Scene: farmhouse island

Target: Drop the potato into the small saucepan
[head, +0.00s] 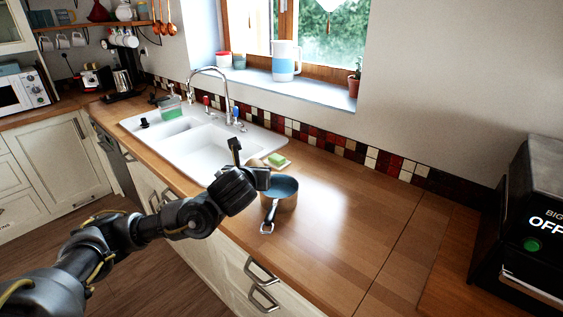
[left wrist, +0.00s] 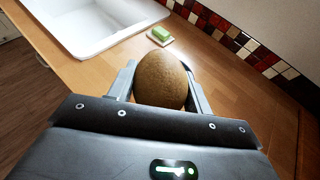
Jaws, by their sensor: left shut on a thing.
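A brown potato (left wrist: 160,82) sits between the two fingers of my left gripper (left wrist: 158,68) in the left wrist view, and the gripper is shut on it. The small saucepan (head: 284,187) has a blue-grey inside and a tan outer wall. It stands upright on the counter with its dark handle towards the front edge. The saucepan does not show in the left wrist view. My right gripper is not in view.
A green sponge (head: 277,159) on a pale dish lies behind the saucepan. A white sink (head: 215,150) with a tall tap (head: 226,90) is to the left. The wooden counter (head: 345,220) is clear right of the saucepan, up to a dark appliance (head: 530,230).

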